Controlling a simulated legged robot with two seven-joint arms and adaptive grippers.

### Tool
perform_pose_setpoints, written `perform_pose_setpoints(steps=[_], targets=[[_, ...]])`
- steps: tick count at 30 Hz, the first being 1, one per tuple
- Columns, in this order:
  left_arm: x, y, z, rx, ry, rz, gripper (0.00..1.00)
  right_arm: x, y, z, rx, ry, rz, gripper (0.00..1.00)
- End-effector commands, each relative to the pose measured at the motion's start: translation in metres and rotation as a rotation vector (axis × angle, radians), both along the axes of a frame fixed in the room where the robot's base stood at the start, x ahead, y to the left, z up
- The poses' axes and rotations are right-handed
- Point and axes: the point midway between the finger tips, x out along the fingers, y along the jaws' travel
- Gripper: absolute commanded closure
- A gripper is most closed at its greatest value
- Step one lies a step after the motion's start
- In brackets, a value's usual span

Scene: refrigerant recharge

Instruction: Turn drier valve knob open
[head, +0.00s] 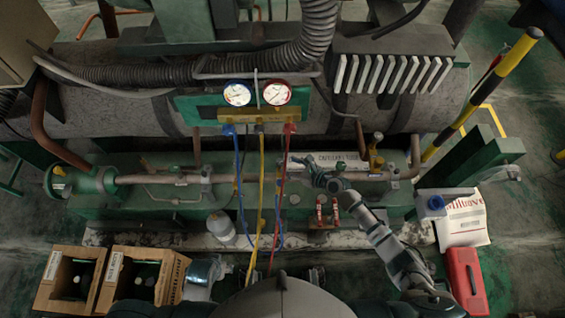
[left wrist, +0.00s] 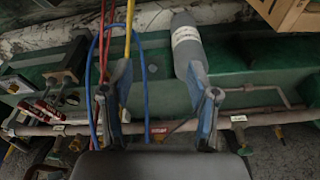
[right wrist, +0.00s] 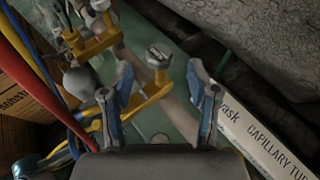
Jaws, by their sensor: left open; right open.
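In the right wrist view a yellow valve fitting with a grey-topped knob (right wrist: 158,54) stands ahead of and between the fingertips of my right gripper (right wrist: 161,80). The fingers are open and nothing is between them; contact does not show. I cannot tell for sure that this is the drier valve knob. In the head view my right gripper (head: 316,170) is over the horizontal pipe (head: 250,178), left of and below the capillary tube box (head: 338,160), and it hides what is under it. In the left wrist view my left gripper (left wrist: 163,88) is open and empty, above the green base.
Blue, yellow and red hoses (head: 260,190) hang from the gauge manifold (head: 258,114), left of my right gripper. A red case (head: 466,282) lies at the lower right. A yellow valve (head: 376,150) stands beside the capillary box.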

Motion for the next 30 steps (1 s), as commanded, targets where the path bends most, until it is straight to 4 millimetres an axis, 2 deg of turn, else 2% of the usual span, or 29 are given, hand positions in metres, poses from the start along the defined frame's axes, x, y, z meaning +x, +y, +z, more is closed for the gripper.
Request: perform_pose_setpoints(steps=[3,9,18,19,26,30], targets=[[-0.004,0.001,0.017,-0.002,-0.008,0.001,0.4,0.012,0.016,-0.012,0.0,0.001,0.002,0.4],[-0.005,0.001,0.036,-0.004,-0.027,0.001,0.4,0.023,0.029,-0.016,-0.001,-0.001,0.001,0.4],[-0.005,0.001,0.04,-0.005,-0.031,0.002,0.4,0.024,0.031,-0.016,-0.001,-0.001,0.001,0.4],[-0.005,0.001,0.04,-0.005,-0.031,0.001,0.4,0.024,0.031,-0.016,-0.001,-0.001,0.001,0.43],[-0.004,0.001,0.04,-0.004,-0.03,0.001,0.4,0.024,0.031,-0.016,-0.002,-0.001,0.001,1.0],[-0.004,0.001,0.039,-0.005,-0.031,0.001,0.4,0.024,0.031,-0.017,-0.002,-0.001,0.002,1.0]])
